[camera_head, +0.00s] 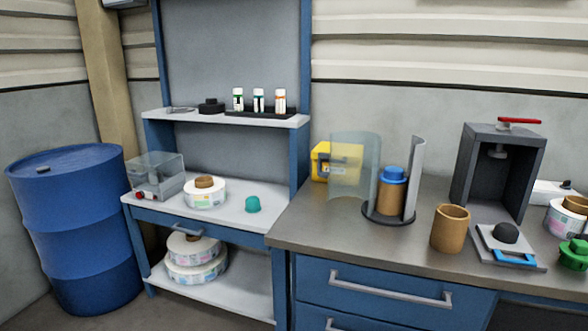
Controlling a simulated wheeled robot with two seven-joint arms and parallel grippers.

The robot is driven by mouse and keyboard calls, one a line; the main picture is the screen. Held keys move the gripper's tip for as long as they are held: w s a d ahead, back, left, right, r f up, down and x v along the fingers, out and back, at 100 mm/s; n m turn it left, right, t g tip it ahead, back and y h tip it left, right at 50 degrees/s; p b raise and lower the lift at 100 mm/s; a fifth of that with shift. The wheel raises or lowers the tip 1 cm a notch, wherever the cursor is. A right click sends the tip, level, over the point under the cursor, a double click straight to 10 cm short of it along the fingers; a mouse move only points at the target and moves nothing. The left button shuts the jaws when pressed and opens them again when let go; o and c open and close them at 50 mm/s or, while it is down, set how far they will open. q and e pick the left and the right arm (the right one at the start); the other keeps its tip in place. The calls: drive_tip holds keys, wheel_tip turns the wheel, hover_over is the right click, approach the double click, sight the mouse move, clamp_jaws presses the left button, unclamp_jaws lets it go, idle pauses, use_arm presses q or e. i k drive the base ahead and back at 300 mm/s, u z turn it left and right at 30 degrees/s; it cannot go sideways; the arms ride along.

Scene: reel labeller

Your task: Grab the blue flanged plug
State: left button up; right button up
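The blue flanged plug (393,174) sits upright on top of a brown cardboard core (390,197). Both stand on a round dark base (389,219) on the grey-topped counter. A clear curved shield (352,167) stands to the left of the core, and a grey curved panel (415,175) stands to its right. Whether the plug's lower part reaches into the core is hidden. Neither of my grippers is in view.
An open brown tube (450,229) stands right of the base. A dark press (497,170) with a red handle is behind a plate with a black dome (506,233). A yellow box (336,161) is at the back. A green plug (575,254) is at the right edge.

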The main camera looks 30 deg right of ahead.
sight(393, 175)
drive_tip(key=u, duration=1.1)
drive_tip(key=i, duration=0.7)
drive_tip(key=z, duration=2.85)
